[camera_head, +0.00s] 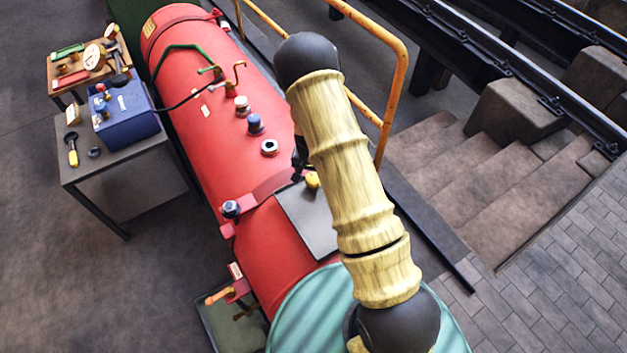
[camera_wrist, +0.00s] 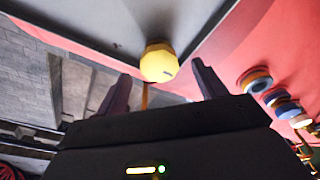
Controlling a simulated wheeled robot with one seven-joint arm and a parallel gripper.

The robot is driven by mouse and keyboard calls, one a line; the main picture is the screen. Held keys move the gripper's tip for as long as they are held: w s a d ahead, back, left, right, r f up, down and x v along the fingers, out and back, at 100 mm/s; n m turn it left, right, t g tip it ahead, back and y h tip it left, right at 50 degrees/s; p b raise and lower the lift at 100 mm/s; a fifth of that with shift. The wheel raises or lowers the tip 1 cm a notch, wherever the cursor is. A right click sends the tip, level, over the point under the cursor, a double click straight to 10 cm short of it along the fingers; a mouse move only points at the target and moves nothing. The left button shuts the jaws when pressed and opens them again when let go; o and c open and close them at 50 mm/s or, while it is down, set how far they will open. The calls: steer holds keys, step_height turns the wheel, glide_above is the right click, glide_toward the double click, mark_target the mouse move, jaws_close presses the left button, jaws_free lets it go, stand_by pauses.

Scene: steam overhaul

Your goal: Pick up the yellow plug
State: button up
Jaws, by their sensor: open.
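The yellow plug (camera_head: 312,180) sits by the edge of a grey plate (camera_head: 306,222) on top of the red boiler (camera_head: 195,120), partly hidden behind my arm in the head view. In the wrist view the yellow plug (camera_wrist: 158,63) shows a rounded face with a dark slot. My gripper (camera_wrist: 158,82) is open, with one dark finger on each side of the plug in the picture. I cannot tell whether a finger touches it. In the head view my gripper is mostly hidden behind the arm.
Capped fittings (camera_head: 255,124) stand along the boiler top. A yellow handrail (camera_head: 395,90) runs close on the right, with stone steps (camera_head: 490,180) beyond. A green-striped round surface (camera_head: 300,318) lies in front.

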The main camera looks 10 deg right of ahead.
steer(key=shift+w+f, duration=0.2)
steer(key=shift+f, duration=1.7)
steer(key=c, duration=1.2)
steer(key=shift+c, duration=0.2)
steer(key=shift+r, duration=0.15)
step_height(320, 180, up, 10)
steer(key=shift+d+f+b, duration=0.1)
steer(key=shift+b, duration=0.2)
